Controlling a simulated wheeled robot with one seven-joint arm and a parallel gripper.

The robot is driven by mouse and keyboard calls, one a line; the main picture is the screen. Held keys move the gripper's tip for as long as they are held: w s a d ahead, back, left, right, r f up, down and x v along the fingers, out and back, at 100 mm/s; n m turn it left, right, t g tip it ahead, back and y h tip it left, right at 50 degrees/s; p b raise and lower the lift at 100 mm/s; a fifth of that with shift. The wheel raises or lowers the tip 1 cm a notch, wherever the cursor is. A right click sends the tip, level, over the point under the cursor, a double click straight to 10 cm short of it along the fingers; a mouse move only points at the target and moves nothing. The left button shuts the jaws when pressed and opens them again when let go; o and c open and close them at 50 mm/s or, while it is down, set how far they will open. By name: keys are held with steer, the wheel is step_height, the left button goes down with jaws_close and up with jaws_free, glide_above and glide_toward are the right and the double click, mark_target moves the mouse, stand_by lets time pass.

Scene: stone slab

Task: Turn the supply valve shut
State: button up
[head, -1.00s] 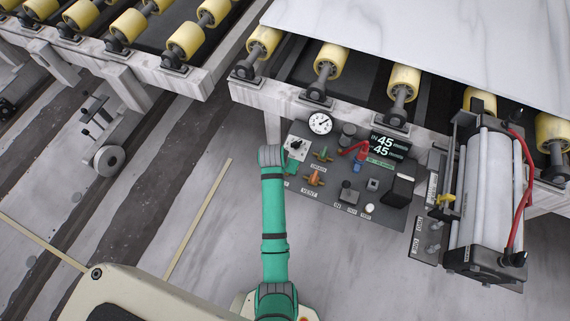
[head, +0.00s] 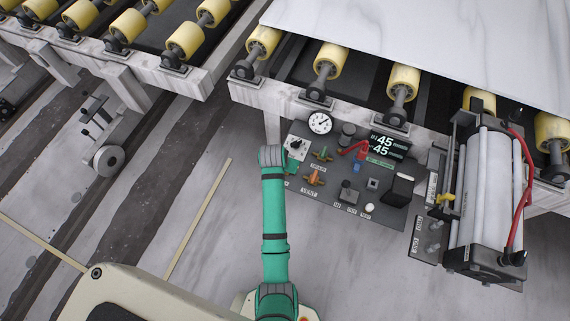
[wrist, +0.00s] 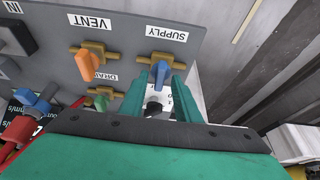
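The supply valve (wrist: 160,72) has a blue lever on a brass body, under the upside-down SUPPLY label (wrist: 167,35) in the wrist view. My gripper (wrist: 161,79) is open, with one green finger on each side of the blue lever. I see no clear contact; gaps show between the lever and the fingers. The lever points down the picture, across the brass body. In the head view my arm hides the supply valve and most of the gripper at the left end of the control panel (head: 335,201).
The orange vent valve (wrist: 86,64) and green drain valve (wrist: 100,101) sit left of the fingers. A red lever (head: 352,148), gauge (head: 320,123) and display (head: 389,146) are also on the panel.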

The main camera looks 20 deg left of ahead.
steer(key=v, duration=1)
steer(key=shift+s+r, duration=0.2)
steer(key=shift+r, duration=0.1)
steer(key=shift+f, duration=0.1)
steer(key=s+d+f+t+y, duration=0.1)
steer(key=s+d+f+t, duration=0.35)
steer(key=s+d, duration=0.8)
steer(key=s+d+r+t, duration=0.2)
steer(key=s+r+t, duration=0.1)
steer(key=s+r, duration=0.5)
steer(key=s+d+r+t+h, duration=0.1)
steer(key=s+d+r+t, duration=0.1)
steer(key=s+r, duration=0.7)
steer(key=shift+s+d+r+t, duration=0.35)
steer(key=shift+r+t, duration=0.35)
steer(key=shift+t, duration=0.05)
steer(key=shift+w, duration=0.1)
